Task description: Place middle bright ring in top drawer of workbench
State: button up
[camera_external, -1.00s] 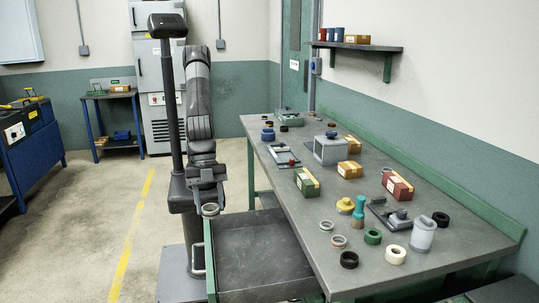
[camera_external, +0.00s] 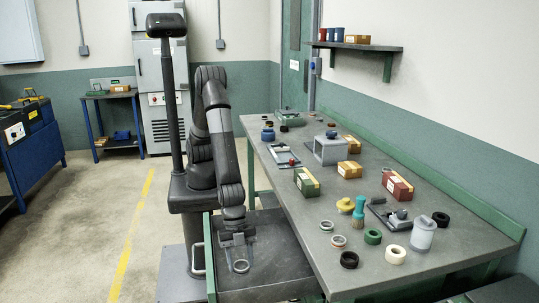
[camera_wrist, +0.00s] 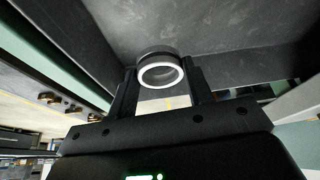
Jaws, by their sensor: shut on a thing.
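My gripper (camera_external: 239,260) is shut on a bright metal ring (camera_external: 240,266). In the external view it holds the ring over the open drawer (camera_external: 275,240) of the workbench (camera_external: 385,255). In the wrist view the ring (camera_wrist: 161,73) sits between the two fingers, with the grey drawer (camera_wrist: 220,25) beyond it. I cannot tell how high the ring is above the drawer floor. The visible drawer floor looks empty; my arm hides part of it.
The bench top carries several rings, including a black one (camera_external: 349,260) and a cream one (camera_external: 395,255) near its front edge. A green box (camera_external: 307,181) and a clamp (camera_external: 390,215) stand farther back. The drawer's left wall (camera_external: 209,260) stands close to my gripper.

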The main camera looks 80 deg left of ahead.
aim_at(254, 284)
jog(key=w, duration=0.1)
jog(key=w+f, duration=0.1)
jog(key=w+d+f, duration=0.1)
jog(key=w, duration=0.1)
jog(key=shift+f, duration=2.2)
jog(key=shift+f, duration=0.1)
jog(key=o, duration=1)
jog(key=shift+o, duration=0.2)
jog(key=v, duration=1.2)
